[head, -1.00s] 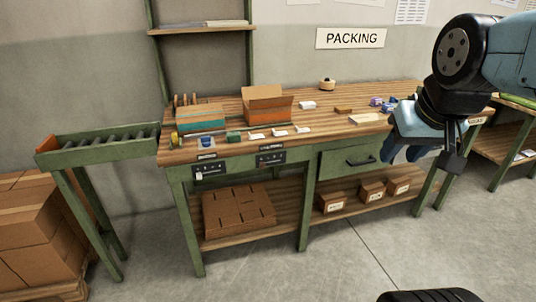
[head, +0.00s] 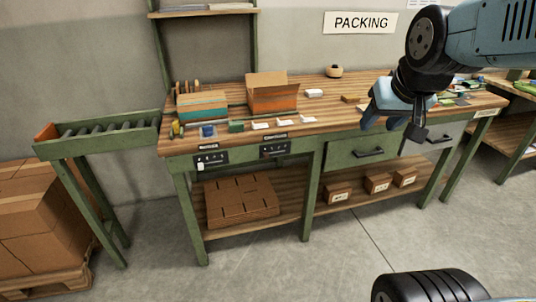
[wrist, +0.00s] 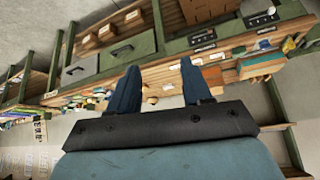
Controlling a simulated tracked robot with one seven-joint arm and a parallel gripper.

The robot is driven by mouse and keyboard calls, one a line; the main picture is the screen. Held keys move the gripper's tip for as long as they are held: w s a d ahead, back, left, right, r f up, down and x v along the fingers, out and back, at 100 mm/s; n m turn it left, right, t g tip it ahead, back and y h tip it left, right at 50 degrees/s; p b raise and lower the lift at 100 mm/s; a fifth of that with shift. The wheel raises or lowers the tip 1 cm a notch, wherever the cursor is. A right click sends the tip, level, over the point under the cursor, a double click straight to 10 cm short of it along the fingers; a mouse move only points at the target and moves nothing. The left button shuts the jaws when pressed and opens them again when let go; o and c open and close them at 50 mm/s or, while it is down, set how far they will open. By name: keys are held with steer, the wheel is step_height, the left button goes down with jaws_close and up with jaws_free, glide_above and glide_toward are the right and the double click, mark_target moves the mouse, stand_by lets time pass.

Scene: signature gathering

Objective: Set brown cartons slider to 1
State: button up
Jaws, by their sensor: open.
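Two dark slider panels are on the green front rail of the workbench: a left one (head: 211,158) and a right one (head: 274,148). A pale knob (head: 200,167) shows at the lower left of the left panel. The labels above the panels are too small to read, so I cannot tell which slider is for brown cartons. A dark panel also shows at the upper right of the wrist view (wrist: 262,18). My gripper (head: 392,128) is open and empty, right of both panels and well apart from them. Its two blue fingers show in the wrist view (wrist: 158,68).
The wooden benchtop (head: 340,108) holds an open brown carton (head: 272,98), a teal-and-orange box (head: 203,107) and small items. A roller stand (head: 100,140) adjoins the left. The floor in front is clear.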

mark_target(267, 156)
steer(key=w+a+f+t+y, duration=0.1)
steer(key=w+a+f+t, duration=0.15)
steer(key=w+f, duration=0.45)
steer(key=w+a+f+n+t, duration=0.1)
steer(key=w+a+f, duration=0.25)
steer(key=w, duration=0.75)
steer(key=w+a+f+t+y, duration=0.15)
steer(key=w+a+f, duration=0.25)
steer(key=w, duration=0.5)
steer(key=w+a+f+n+t, duration=0.1)
steer(key=w+a+f, duration=0.15)
steer(key=f, duration=0.35)
steer(key=w+a+f+t, duration=0.1)
steer(key=a+f+t, duration=0.15)
steer(key=f, duration=0.25)
steer(key=s+a+f+n+t+y, duration=0.1)
steer(key=s+a+f, duration=0.1)
steer(key=f, duration=0.4)
steer(key=s+a+f+t+y, duration=0.1)
steer(key=s+a+f, duration=0.15)
steer(key=f, duration=0.45)
steer(key=x, duration=1.3)
steer(key=shift+w+a+r, duration=0.2)
steer(key=shift+w+r, duration=0.15)
steer(key=shift+w, duration=0.05)
jaws_close()
